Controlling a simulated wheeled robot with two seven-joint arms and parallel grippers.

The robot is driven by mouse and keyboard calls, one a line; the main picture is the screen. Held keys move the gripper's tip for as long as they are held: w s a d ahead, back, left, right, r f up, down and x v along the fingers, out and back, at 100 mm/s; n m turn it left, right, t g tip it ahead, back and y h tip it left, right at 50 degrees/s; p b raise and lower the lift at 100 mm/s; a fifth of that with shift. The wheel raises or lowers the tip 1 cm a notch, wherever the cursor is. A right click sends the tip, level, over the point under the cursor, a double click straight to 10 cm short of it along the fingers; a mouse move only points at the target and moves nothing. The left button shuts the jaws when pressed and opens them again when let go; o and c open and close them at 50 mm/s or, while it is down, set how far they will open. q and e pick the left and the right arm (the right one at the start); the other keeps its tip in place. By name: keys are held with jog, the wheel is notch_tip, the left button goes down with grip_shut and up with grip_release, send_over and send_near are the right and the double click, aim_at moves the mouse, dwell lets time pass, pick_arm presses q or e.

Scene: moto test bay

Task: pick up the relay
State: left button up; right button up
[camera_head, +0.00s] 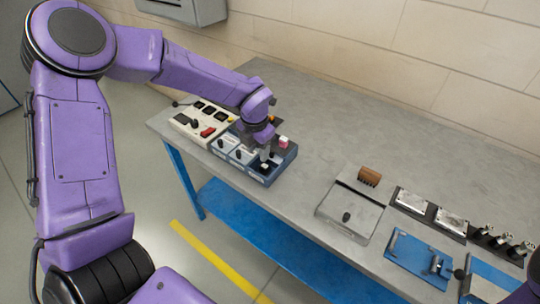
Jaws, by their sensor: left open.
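My left gripper (265,157) reaches down from the purple arm over a blue compartmented tray (264,181) on the bench. Its jaws are open, and its fingertips are at a small dark block with a pale top (265,166) in the tray's front right compartment. This may be the relay, but it is too small to be sure. I cannot tell whether the fingers touch it. A pink-topped piece (283,142) stands in the tray behind and to the right of the gripper. The gripper and wrist hide part of the tray. My right gripper is not in view.
A beige unit with a red switch (207,132) stands left of the tray. To the right are a grey box with a black knob (352,211), a brown block (369,177), metal plates (411,200) and a blue fixture (418,258). The bench between tray and grey box is clear.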

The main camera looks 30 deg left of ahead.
aim_at(265, 166)
pick_arm(q)
jog(key=shift+w+d+f+h, duration=0.3)
jog(key=shift+w+d, duration=0.2)
jog(key=shift+w, duration=0.1)
jog(key=shift+n, duration=0.3)
jog(key=f+p, duration=0.1)
jog(key=f, duration=0.1)
jog(key=f+p, duration=0.1)
jog(key=f, duration=0.2)
jog(key=f+p, duration=0.1)
jog(key=f, duration=0.1)
jog(key=shift+w+a+f, duration=0.1)
jog(key=shift+w+f, duration=0.2)
jog(key=shift+w, duration=0.05)
jog(key=shift+w+f, duration=0.15)
jog(key=shift+f, duration=0.3)
jog(key=c, duration=0.7)
